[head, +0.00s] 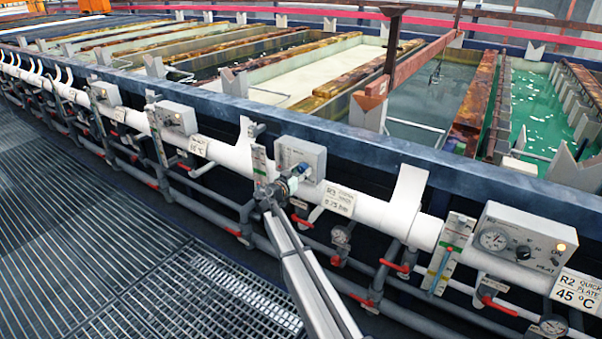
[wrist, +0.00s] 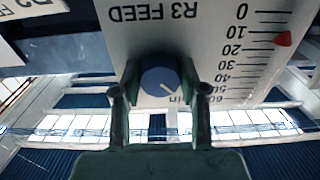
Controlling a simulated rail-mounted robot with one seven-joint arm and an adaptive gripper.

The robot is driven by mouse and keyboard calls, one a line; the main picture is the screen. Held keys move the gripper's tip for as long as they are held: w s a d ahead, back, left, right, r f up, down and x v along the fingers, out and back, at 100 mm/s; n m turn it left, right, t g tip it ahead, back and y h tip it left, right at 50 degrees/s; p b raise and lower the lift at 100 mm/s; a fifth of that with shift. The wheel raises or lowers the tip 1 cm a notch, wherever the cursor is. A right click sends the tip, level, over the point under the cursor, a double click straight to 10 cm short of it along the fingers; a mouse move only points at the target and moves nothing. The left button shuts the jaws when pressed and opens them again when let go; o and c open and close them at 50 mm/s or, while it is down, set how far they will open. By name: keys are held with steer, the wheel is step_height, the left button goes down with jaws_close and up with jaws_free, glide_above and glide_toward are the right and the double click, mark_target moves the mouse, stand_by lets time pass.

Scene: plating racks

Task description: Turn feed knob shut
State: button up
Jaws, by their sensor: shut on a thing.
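The blue round feed knob (wrist: 160,84) sits at the lower edge of a pale panel (wrist: 215,50) marked "R3 FEED", which appears upside down in the wrist view. My gripper (wrist: 160,92) is shut on the knob, one dark finger on each side. A scale on the panel runs from 0 upward, and a red triangular marker (wrist: 284,39) stands between 10 and 20. In the head view my gripper (head: 299,175) is at the R3 control box (head: 309,152), and the fingers are too small to make out clearly.
A white pipe (head: 235,158) runs along the tank rail, with red-handled valves below it. An R3 sign (head: 339,200) hangs right of the gripper. The R2 control box (head: 527,240) is further right. A grated walkway (head: 110,240) lies clear at lower left.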

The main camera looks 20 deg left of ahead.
steer(key=n+b, duration=0.1)
steer(key=b, duration=0.1)
steer(key=n+b, duration=0.2)
steer(key=b, duration=0.1)
steer(key=shift+f, duration=0.3)
steer(key=n+b, duration=0.4)
steer(key=shift+d+r+n, duration=0.1)
steer(key=shift+r+n, duration=0.05)
steer(key=shift+n, duration=0.25)
steer(key=n, duration=0.1)
steer(key=n+b, duration=0.1)
steer(key=n, duration=0.3)
steer(key=shift+r, duration=0.25)
steer(key=n, duration=0.5)
steer(key=shift+r, duration=0.1)
steer(key=shift+n, duration=0.3)
steer(key=o, duration=1.1)
steer(key=shift+w, duration=0.1)
steer(key=shift+o, duration=0.2)
steer(key=s+a, duration=0.2)
steer(key=s, duration=1)
steer(key=shift+a, duration=0.15)
